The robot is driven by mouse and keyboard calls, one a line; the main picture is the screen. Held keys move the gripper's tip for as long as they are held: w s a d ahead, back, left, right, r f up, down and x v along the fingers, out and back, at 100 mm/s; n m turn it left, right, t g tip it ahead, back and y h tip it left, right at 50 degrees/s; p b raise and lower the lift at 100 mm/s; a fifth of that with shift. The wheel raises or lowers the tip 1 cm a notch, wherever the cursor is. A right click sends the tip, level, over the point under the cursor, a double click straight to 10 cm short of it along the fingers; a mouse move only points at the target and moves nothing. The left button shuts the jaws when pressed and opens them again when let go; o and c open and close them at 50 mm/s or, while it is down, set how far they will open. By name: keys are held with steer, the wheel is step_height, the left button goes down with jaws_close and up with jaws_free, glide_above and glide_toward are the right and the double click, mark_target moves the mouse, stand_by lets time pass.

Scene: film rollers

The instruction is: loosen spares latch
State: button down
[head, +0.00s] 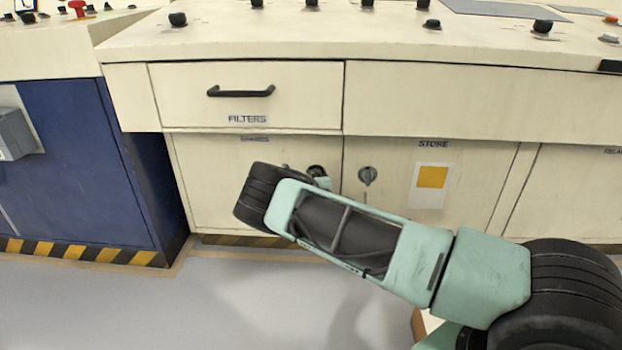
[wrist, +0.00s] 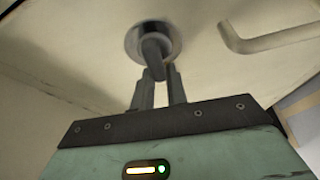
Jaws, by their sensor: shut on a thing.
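The latch (wrist: 152,52) is a dark turning lever on a round metal plate, set in a cream door in the wrist view. In the head view the dark latch (head: 317,171) shows only partly above my arm, on the cream door (head: 210,180) under the FILTERS drawer. That door has a small label (head: 254,139) too small to read. My gripper (wrist: 158,75) is shut on the latch lever, with one finger on each side of it. In the head view my arm hides the fingers.
A pale bar handle (wrist: 275,38) stands out to the right of the latch in the wrist view. The STORE door (head: 480,185) to the right has its own round latch (head: 368,175). The FILTERS drawer (head: 180,95) is closed. A blue cabinet (head: 75,160) stands at left; floor is clear.

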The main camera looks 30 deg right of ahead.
steer(key=shift+d+f, duration=0.1)
steer(key=c, duration=1.4)
jaws_free()
steer(key=shift+s, duration=0.1)
steer(key=p+v, duration=0.6)
steer(key=v, duration=1.1)
steer(key=shift+s, duration=0.1)
